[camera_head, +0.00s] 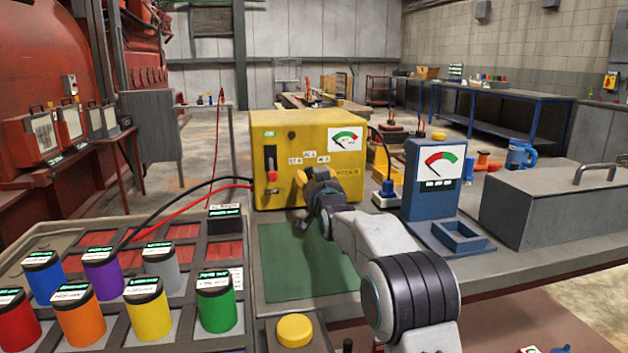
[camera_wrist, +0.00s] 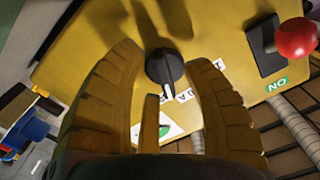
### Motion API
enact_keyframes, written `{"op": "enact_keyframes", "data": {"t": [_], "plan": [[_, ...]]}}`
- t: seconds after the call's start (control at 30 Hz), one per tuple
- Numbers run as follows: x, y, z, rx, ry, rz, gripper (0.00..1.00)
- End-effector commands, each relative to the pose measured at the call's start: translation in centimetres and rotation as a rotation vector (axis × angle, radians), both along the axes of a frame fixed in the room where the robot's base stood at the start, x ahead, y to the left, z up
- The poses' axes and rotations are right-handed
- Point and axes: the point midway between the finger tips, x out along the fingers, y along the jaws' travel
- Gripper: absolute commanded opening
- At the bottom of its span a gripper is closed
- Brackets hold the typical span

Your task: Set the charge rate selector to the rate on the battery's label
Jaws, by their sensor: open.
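The yellow charger (camera_head: 272,140) stands at the back of the bench, with a dial, a red-knobbed lever and small white rate labels (camera_head: 309,157) on its front. My gripper (camera_head: 304,200) is in front of its lower face and hides the selector there. In the wrist view, the selector (camera_wrist: 160,64) is a round dark knob with a pale pointer aimed down the picture, slightly right. Rate labels (camera_wrist: 185,96) lie just past it, too small to read surely. My gripper (camera_wrist: 165,62) is open, its fingers on either side of the knob, apart from it. I cannot make out the battery's label.
A tray (camera_head: 185,250) with several coloured canisters and a black labelled block (camera_head: 225,218) is at left. Red and black cables run from the charger. A blue meter (camera_head: 428,185) and grey toolbox (camera_head: 550,205) stand at right. A green mat (camera_head: 290,265) lies in front.

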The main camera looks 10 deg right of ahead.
Motion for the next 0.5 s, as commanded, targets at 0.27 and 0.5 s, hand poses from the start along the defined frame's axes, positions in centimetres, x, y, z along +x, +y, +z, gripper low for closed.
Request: {"op": "enact_keyframes", "data": {"t": [0.27,0.5], "plan": [[0.00,0.00,0.02,0.000,0.000,0.000,0.44],[-0.01,0.00,0.03,0.000,-0.001,0.000,0.22]]}}
